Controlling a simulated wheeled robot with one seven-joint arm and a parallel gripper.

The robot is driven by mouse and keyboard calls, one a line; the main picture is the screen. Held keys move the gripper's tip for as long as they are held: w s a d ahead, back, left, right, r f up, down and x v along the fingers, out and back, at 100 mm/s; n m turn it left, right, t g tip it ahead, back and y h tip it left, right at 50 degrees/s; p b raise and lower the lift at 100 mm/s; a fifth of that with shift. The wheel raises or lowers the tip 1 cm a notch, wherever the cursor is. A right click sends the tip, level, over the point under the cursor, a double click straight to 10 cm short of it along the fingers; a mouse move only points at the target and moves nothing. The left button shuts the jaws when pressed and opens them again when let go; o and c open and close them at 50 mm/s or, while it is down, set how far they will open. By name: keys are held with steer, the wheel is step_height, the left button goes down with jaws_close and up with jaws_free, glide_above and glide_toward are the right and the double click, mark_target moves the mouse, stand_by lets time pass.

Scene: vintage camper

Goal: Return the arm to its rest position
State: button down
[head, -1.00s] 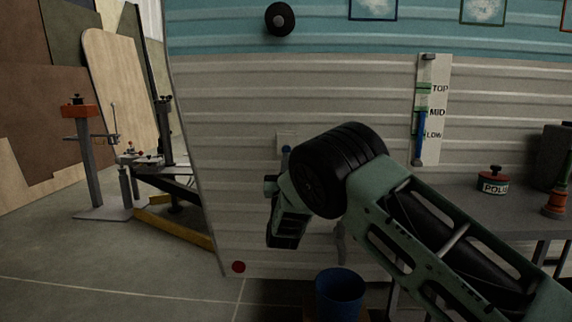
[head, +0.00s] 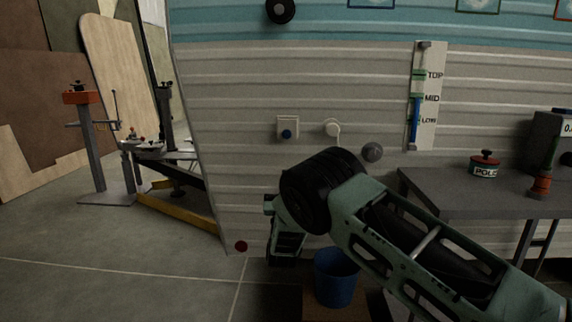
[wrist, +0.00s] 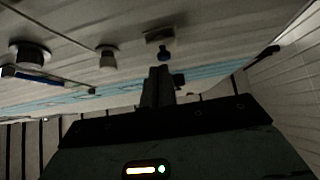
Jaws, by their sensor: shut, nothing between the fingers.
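My arm, green with a thick black joint, reaches in from the lower right of the head view and folds downward in front of the camper wall. My gripper (head: 284,258) hangs at its end, mostly dark, above the floor and to the left of the blue bucket; its fingertips are hard to make out there. In the wrist view its dark fingers (wrist: 158,80) are together with nothing between them. They appear apart from the wall, with a blue knob on a plate (wrist: 165,52) visible beyond them.
A blue bucket (head: 336,280) stands below my arm. A grey bench (head: 450,195) is at right.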

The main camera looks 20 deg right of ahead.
steer(key=s+a+n+g+y, duration=0.2)
steer(key=a+g+y, duration=0.6)
steer(key=s+a+f+n+g+y, duration=0.15)
steer(key=s+a+g, duration=0.25)
steer(key=s, duration=0.6)
steer(key=s+a+n+g+y, duration=0.3)
steer(key=s+a+g, duration=0.1)
steer(key=s, duration=0.5)
steer(key=s+d+f+n+g+h, duration=0.15)
steer(key=s+d+g, duration=0.3)
steer(key=s, duration=1.05)
steer(key=s+d+n+g+h, duration=0.25)
steer(key=s+d+g, duration=0.2)
steer(key=s, duration=1.15)
step_height(320, 180, up, 38)
steer(key=d+p, duration=0.1)
steer(key=p, duration=3.7)
steer(key=shift+n, duration=0.45)
steer(key=shift+f, duration=0.1)
